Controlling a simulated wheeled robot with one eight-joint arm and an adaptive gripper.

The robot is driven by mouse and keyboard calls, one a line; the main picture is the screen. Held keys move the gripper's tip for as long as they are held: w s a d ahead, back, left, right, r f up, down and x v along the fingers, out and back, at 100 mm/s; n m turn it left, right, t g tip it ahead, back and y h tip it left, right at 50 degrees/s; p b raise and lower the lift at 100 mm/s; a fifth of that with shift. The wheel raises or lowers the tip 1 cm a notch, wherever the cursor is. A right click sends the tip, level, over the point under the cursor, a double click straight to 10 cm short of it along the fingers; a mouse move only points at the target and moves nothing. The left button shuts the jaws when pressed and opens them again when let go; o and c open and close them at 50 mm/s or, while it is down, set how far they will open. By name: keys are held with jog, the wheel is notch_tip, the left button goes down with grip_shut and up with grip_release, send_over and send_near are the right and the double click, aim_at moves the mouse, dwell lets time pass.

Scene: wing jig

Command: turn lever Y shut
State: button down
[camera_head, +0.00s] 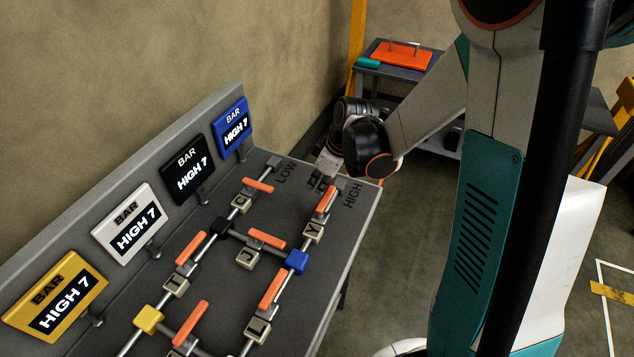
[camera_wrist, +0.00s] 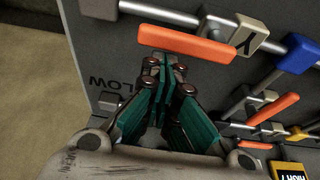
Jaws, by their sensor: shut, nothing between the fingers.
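Lever Y is an orange bar (camera_head: 327,199) beside the grey block marked Y (camera_head: 314,231), near the HIGH end of the panel. It lies about parallel to its pipe. In the wrist view the orange bar of lever Y (camera_wrist: 187,44) crosses the top middle, with the Y block (camera_wrist: 248,34) at its right end. My gripper (camera_head: 318,181) is low over the panel beside the lever's free end. In the wrist view my gripper (camera_wrist: 165,70) has its teal fingers together and empty, their tips just below the bar. I cannot tell if they touch it.
A blue junction block (camera_head: 296,261) sits further along the same pipe. Other orange levers stand close by, including lever J (camera_head: 266,239) and lever C (camera_head: 258,186). A blue BAR display (camera_head: 232,127) reads HIGH 7, as do the other displays. Open floor lies right of the panel.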

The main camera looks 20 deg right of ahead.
jog(key=shift+s+d+m, duration=0.1)
jog(key=shift+d+m, duration=0.3)
jog(key=shift+m, duration=0.4)
jog(key=m, duration=0.1)
jog(key=s+d+m+t+h+b, duration=0.1)
jog(key=m, duration=0.1)
jog(key=shift+d, duration=0.25)
jog(key=m, duration=0.1)
jog(key=s+d+m+h, duration=0.1)
jog(key=m, duration=0.1)
jog(key=m+b, duration=0.1)
jog(key=shift+s+d+m+h, duration=0.2)
jog(key=shift+s+m+h, duration=0.2)
jog(key=s+m, duration=0.1)
jog(key=m+h, duration=0.1)
jog(key=m, duration=0.1)
jog(key=shift+s+d+m, duration=0.3)
jog(key=shift+s, duration=0.1)
jog(key=s+m, duration=0.1)
jog(key=m, duration=0.1)
jog(key=s+m+h, duration=0.1)
jog(key=shift+m+g+b, duration=0.3)
jog(key=shift+m+b, duration=0.1)
jog(key=shift+s, duration=0.4)
